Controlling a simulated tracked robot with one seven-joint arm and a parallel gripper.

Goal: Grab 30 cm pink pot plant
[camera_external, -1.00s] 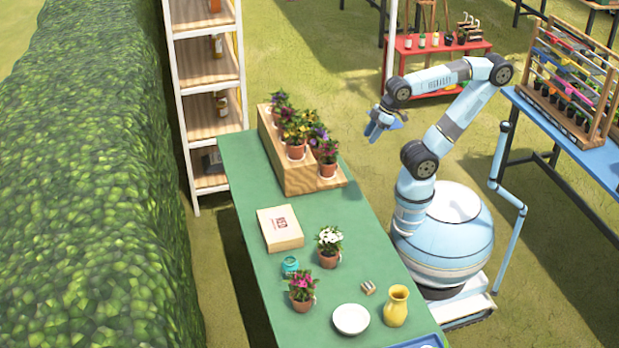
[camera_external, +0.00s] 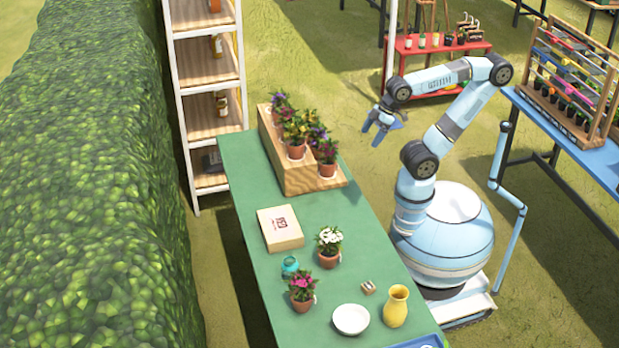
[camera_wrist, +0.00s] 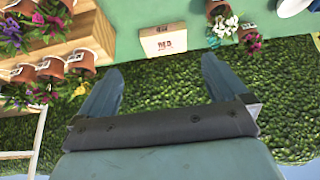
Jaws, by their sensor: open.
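A pink-flowered plant in a terracotta pot (camera_external: 302,290) stands upright near the front left of the green table; it also shows at the top right of the wrist view (camera_wrist: 252,42). Another pot with magenta-pink flowers (camera_external: 328,158) stands on the stepped wooden stand (camera_external: 308,180), among several potted plants. The pots there carry white labels, too small to read in the wrist view. My gripper (camera_external: 382,129) hangs in the air to the right of the stand, away from every plant. In the wrist view its two fingers (camera_wrist: 162,64) are apart and empty.
A white-flowered pot (camera_external: 329,248), teal jar (camera_external: 290,266), cardboard box (camera_external: 280,229), small block (camera_external: 368,288), white bowl (camera_external: 351,319) and yellow vase (camera_external: 396,306) share the table. A hedge (camera_external: 90,190) and shelf (camera_external: 209,125) stand left. The table between stand and box is clear.

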